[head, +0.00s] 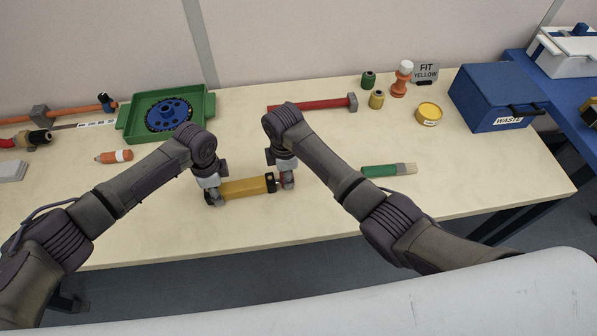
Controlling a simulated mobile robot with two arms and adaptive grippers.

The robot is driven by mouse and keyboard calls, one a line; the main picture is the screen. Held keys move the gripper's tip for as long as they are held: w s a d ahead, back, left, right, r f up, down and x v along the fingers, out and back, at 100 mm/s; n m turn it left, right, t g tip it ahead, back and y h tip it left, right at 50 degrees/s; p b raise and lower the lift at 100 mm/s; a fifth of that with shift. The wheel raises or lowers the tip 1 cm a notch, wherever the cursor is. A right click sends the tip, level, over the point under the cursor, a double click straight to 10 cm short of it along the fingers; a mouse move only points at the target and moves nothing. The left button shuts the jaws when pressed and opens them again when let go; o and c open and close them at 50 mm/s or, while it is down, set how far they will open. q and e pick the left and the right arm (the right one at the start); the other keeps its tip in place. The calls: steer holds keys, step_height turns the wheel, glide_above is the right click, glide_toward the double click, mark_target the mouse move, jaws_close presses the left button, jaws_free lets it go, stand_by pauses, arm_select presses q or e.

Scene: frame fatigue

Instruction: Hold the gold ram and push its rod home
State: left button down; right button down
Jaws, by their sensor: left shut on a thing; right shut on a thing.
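The gold ram (243,188) lies level, left to right, at or just above the front middle of the table, with a black collar (270,183) at its right end. My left gripper (214,197) is shut on the ram's left end. My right gripper (286,180) is shut at the rod end, just right of the collar. Little of the rod shows between the collar and the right gripper, and its tip is mostly hidden by the fingers. I cannot tell whether the ram touches the table.
A green tray (128,124) with a blue wheel (168,115) stands behind my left arm. A red bar with a grey end (320,104) lies behind the right one. A green brush (380,171) lies to the right. A blue waste box (490,92) stands far right.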

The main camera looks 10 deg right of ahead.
arm_select(q)
steer(key=shift+s+d+f, duration=0.1)
steer(key=shift+s+d, duration=0.05)
steer(key=shift+s, duration=0.05)
arm_select(e)
steer(key=shift+a, duration=0.25)
steer(key=c, duration=1)
jaws_free()
steer(key=o, duration=0.3)
steer(key=shift+d, duration=0.1)
steer(key=shift+r, duration=0.3)
step_height(320, 180, up, 12)
steer(key=shift+f, duration=0.25)
